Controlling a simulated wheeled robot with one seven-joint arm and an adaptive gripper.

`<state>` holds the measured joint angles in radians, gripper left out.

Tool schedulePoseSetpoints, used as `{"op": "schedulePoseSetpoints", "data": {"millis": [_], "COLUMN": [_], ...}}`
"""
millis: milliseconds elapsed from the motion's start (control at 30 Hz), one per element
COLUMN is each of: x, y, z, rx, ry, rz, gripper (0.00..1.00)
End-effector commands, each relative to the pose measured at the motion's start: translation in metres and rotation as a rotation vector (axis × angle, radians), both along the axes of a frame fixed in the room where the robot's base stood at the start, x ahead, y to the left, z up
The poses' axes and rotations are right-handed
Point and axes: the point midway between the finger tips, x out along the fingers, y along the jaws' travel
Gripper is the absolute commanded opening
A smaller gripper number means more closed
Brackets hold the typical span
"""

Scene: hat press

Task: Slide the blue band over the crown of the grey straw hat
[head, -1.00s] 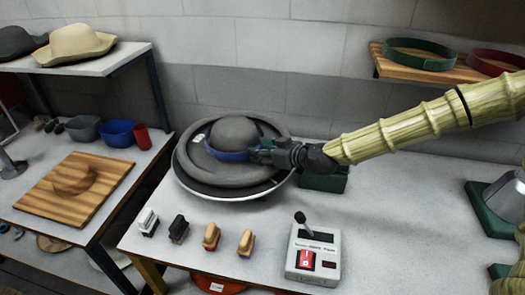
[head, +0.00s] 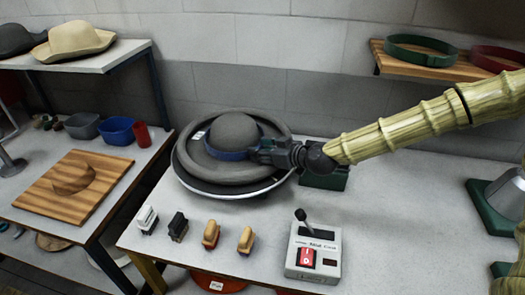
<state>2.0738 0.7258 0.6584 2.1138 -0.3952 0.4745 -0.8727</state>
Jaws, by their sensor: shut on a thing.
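The grey straw hat (head: 237,130) sits crown up on a round, pale-edged base (head: 232,193) on the middle table. The blue band (head: 228,154) is around the lower part of the hat's crown, near the brim. Its front and left side show; its far side is hidden behind the crown. My gripper (head: 256,152) reaches in from the right and is shut on the band at the crown's right side. The fingertips are small and dark here, so their exact contact is hard to see.
Several brushes (head: 211,235) stand along the table's front, beside a control box (head: 314,252) with a lever. A dark green block (head: 325,180) is right of the hat. A shelf at upper right holds a green band (head: 421,52) and a red band (head: 497,62).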

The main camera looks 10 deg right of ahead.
Motion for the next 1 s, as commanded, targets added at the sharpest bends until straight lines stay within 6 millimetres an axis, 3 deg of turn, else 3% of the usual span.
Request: {"op": "schedulePoseSetpoints", "data": {"millis": [700, 733, 833, 1000], "x": [0.0001, 0.0001, 0.0001, 0.0000], "y": [0.0000, 0.0000, 0.0001, 0.0000], "z": [-0.0084, -0.0084, -0.0084, -0.0085], "rx": [-0.001, -0.001, -0.001, 0.000], "ry": [-0.001, -0.001, -0.001, 0.000], "rz": [0.000, 0.000, 0.000, 0.000], "gripper": [0.30, 0.49, 0.68, 0.71]}}
